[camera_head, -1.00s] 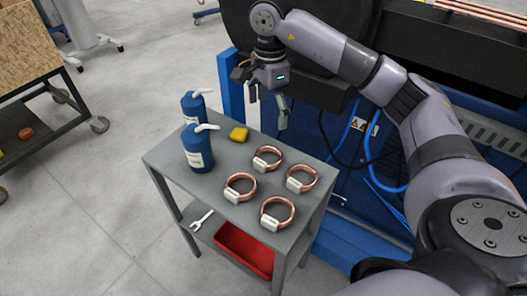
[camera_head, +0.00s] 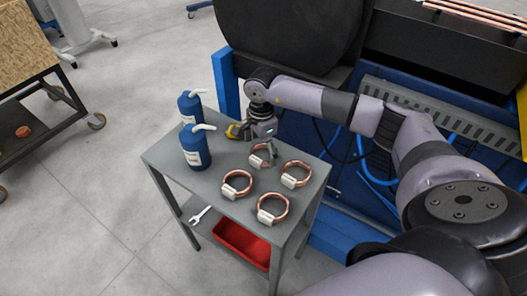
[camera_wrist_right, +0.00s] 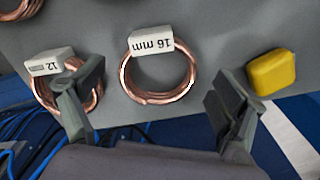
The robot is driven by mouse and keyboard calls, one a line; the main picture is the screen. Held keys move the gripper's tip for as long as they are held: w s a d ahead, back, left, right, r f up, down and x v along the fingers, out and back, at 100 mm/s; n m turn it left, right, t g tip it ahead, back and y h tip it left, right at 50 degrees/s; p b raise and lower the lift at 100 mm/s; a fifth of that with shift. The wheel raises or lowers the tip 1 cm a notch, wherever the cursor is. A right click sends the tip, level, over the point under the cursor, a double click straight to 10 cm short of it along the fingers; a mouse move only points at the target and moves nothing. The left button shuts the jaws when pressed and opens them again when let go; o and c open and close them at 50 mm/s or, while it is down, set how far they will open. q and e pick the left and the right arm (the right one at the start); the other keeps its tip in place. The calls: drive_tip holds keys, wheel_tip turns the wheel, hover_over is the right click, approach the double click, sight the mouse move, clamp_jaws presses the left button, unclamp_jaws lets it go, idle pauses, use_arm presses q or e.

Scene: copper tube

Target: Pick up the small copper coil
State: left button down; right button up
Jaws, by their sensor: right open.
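Several copper coils with white tags lie on the grey cart top. The back coil (camera_head: 256,162) is under my right gripper (camera_head: 262,147). In the right wrist view that coil's tag (camera_wrist_right: 151,43) reads 16 mm, and the coil shows between my open right fingers (camera_wrist_right: 155,92), with nothing held. A coil tagged 12 (camera_wrist_right: 50,62) is partly hidden behind the left finger there; it seems to be the right-hand coil (camera_head: 290,181) in the head view. The front-left coil (camera_head: 230,191) and the front coil (camera_head: 266,216) lie clear of the gripper. My left gripper is not in view.
Two blue bottles (camera_head: 195,147) with white spouts stand at the cart's left (camera_head: 217,200). A yellow block (camera_head: 233,131) is close beside the gripper and also in the wrist view (camera_wrist_right: 271,72). A red bin (camera_head: 242,246) and wrench (camera_head: 200,214) are on the lower shelf.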

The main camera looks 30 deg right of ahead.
drive_tip(key=shift+f, duration=0.3)
drive_tip(key=shift+c, duration=0.3)
drive_tip(key=c, duration=1.2)
